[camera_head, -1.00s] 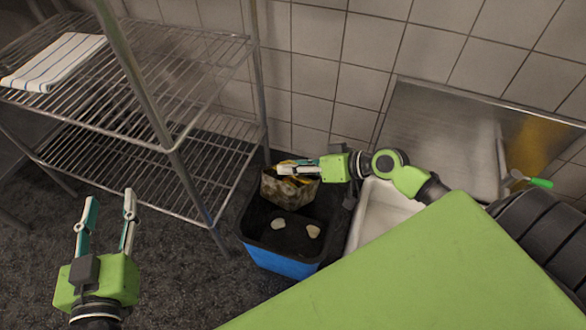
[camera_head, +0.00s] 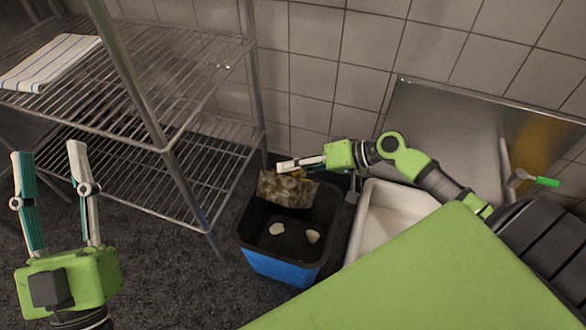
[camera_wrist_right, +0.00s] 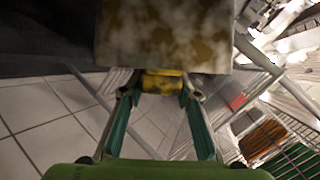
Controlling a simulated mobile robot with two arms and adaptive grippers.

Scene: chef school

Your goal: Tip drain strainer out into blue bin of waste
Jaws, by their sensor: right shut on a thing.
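The drain strainer (camera_head: 287,189) is a mottled brown-and-cream box, held tilted above the back part of the blue bin. My right gripper (camera_head: 288,165) is shut on its upper edge. In the right wrist view the strainer (camera_wrist_right: 165,35) fills the top middle, with a yellow piece by the fingertips (camera_wrist_right: 161,88). The blue bin (camera_head: 280,268) has a black inside, with two pale pieces (camera_head: 277,230) lying in it. Whether anything remains in the strainer is hidden. My left gripper (camera_head: 48,165) is open and empty above the floor at the left.
A wire shelf rack (camera_head: 170,140) with a striped cloth (camera_head: 50,62) stands to the left of the bin. A white basin (camera_head: 385,222) is close on the bin's right. A tiled wall (camera_head: 320,70) is behind. A green-handled tool (camera_head: 546,182) is at the right.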

